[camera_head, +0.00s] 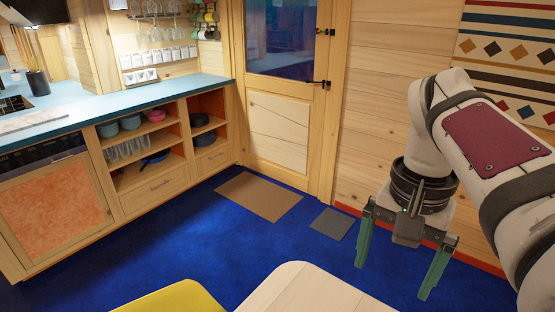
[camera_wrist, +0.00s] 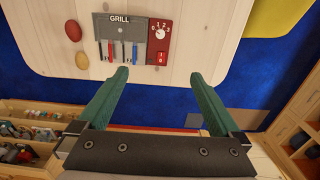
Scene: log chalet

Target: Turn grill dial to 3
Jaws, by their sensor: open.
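In the wrist view a grey grill panel (camera_wrist: 120,40) marked GRILL lies on a pale wooden tabletop (camera_wrist: 185,60). Its red right part (camera_wrist: 153,50) carries a small round white dial (camera_wrist: 159,34) with the numbers 0 to 3 around it. The dial is too small to tell its setting. My gripper (camera_wrist: 159,76) is open and empty, its green fingers apart, with the tips appearing just below the panel in the picture and not touching the dial. In the head view my gripper (camera_head: 392,281) hangs at the right, fingers down; the panel is out of that view.
A red egg-shaped object (camera_wrist: 73,30) and a tan one (camera_wrist: 82,60) lie left of the panel. A red 1/0 switch (camera_wrist: 160,57) sits below the dial. The tabletop corner (camera_head: 310,290) and a yellow seat (camera_head: 175,298) show at the bottom of the head view.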

